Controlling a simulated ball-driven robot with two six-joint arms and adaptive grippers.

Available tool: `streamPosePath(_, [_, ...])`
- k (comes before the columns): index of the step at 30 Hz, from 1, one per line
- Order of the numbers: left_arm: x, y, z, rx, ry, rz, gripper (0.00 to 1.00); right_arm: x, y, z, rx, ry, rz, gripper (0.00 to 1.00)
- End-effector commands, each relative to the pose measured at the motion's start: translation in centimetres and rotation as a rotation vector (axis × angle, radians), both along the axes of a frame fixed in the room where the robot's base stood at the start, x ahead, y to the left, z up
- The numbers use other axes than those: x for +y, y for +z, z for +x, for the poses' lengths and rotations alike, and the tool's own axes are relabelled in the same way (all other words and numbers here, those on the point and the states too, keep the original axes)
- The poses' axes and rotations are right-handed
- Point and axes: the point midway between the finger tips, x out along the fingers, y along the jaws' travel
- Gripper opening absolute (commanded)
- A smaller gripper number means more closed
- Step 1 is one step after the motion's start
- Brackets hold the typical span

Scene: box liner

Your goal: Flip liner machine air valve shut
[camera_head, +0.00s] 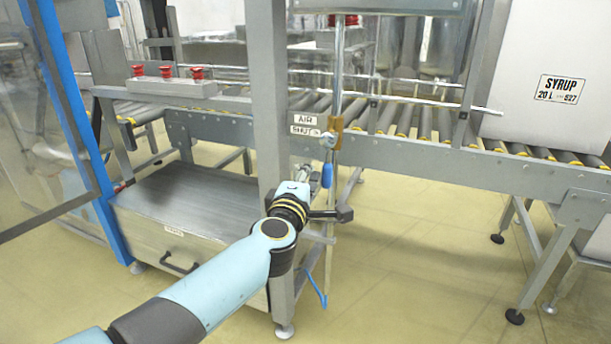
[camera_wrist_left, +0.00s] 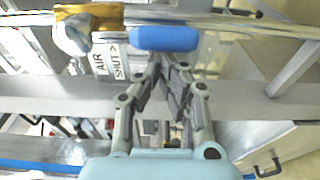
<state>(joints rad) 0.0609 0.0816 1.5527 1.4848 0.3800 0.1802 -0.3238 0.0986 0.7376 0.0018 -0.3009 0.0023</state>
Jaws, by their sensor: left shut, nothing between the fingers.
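The air valve has a brass-coloured body (camera_head: 335,131) on a thin upright pipe, with a blue lever handle (camera_head: 327,175) hanging straight down along the pipe. Labels reading AIR and SHUT (camera_head: 304,125) sit left of the valve, with an arrow beside SHUT. In the left wrist view the blue handle (camera_wrist_left: 165,39) lies just beyond the fingertips, and the brass body (camera_wrist_left: 88,18) is to its left. My left gripper (camera_head: 307,172) is shut and empty, close to the handle's left side; I cannot tell whether it touches. My right gripper is in neither view.
A grey upright post (camera_head: 270,100) stands just left of the valve. A roller conveyor (camera_head: 430,155) runs behind, bearing a white SYRUP box (camera_head: 550,60) at right. Red buttons (camera_head: 167,72) sit on a grey bar above a metal cabinet (camera_head: 185,200). Floor at right front is clear.

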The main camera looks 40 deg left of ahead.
Motion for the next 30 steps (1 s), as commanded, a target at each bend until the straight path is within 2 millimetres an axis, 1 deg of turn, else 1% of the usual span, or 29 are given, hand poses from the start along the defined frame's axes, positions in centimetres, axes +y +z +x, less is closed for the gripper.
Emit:
streamPosePath(11, [-0.4,-0.2,0.1,-0.013,0.000,-0.055,0.00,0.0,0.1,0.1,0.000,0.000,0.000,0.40])
streamPosePath(20, [-0.8,-0.3,0.2,-0.024,0.000,-0.099,0.00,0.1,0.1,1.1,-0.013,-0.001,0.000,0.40])
streamPosePath(26, [-1.3,-0.4,0.3,-0.039,0.000,-0.165,0.00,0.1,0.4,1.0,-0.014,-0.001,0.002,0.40])
streamPosePath(30, [-2.0,-0.6,0.5,-0.060,0.000,-0.249,0.00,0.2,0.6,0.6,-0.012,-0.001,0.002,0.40])
